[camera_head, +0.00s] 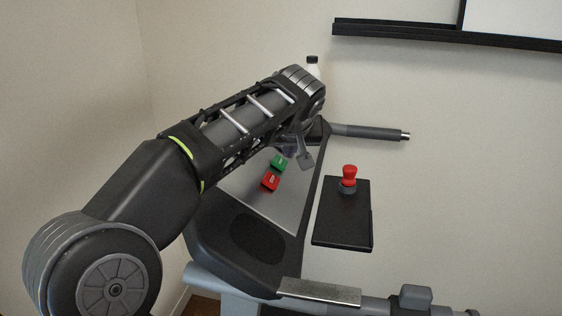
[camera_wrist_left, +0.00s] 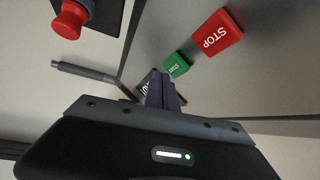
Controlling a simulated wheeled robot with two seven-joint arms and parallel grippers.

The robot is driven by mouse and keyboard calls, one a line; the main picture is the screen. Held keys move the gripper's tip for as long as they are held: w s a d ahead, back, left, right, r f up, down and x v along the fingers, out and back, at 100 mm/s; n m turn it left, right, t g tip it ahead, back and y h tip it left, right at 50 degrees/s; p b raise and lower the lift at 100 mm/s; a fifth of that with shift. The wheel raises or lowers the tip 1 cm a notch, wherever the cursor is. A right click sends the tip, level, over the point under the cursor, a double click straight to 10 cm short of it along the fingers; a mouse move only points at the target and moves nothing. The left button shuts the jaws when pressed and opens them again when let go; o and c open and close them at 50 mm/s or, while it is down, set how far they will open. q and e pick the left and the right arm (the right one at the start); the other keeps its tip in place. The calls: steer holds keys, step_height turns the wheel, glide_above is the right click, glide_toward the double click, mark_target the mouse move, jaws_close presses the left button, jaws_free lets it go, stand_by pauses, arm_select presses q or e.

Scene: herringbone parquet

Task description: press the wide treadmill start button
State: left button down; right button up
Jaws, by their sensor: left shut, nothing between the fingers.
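The green start button (camera_head: 278,162) sits on the grey treadmill console, just above the red stop button (camera_head: 270,181). In the left wrist view, the start button (camera_wrist_left: 176,66) reads "START" and lies just beyond my fingertips, slightly to the right. The larger red stop button (camera_wrist_left: 217,33) reads "STOP" further up and right. My left gripper (camera_head: 289,149) is over the upper part of the console, partly hidden by my arm. In the left wrist view, its dark purple fingers (camera_wrist_left: 161,82) are shut and empty; I cannot tell whether they touch anything. My right gripper is not in view.
A red emergency knob (camera_head: 349,177) stands on a black plate (camera_head: 341,231) right of the console. A grey handlebar (camera_head: 370,132) sticks out at the upper right. A black-framed board (camera_head: 450,40) hangs on the wall.

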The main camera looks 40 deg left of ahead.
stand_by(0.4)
arm_select(q)
steer(key=shift+s+a+f+b, duration=0.15)
steer(key=shift+a+f+b, duration=0.05)
steer(key=shift+f+b, duration=0.2)
steer(key=shift+s+a+f+b, duration=0.1)
steer(key=shift+a+f+b, duration=0.1)
steer(key=shift+f+b, duration=0.2)
stand_by(0.6)
steer(key=shift+r, duration=0.1)
steer(key=shift+w+d+r+p, duration=0.2)
steer(key=shift+d+r+p, duration=0.2)
steer(key=shift+r+p, duration=0.2)
steer(key=shift+r, duration=0.1)
stand_by(0.3)
steer(key=r+p, duration=0.1)
steer(key=w+d+r+p, duration=0.1)
steer(key=d+r+p, duration=0.1)
steer(key=r, duration=0.1)
steer(key=shift+w+d+r+p, duration=0.1)
steer(key=shift+w+d+p, duration=0.05)
steer(key=shift+p, duration=0.15)
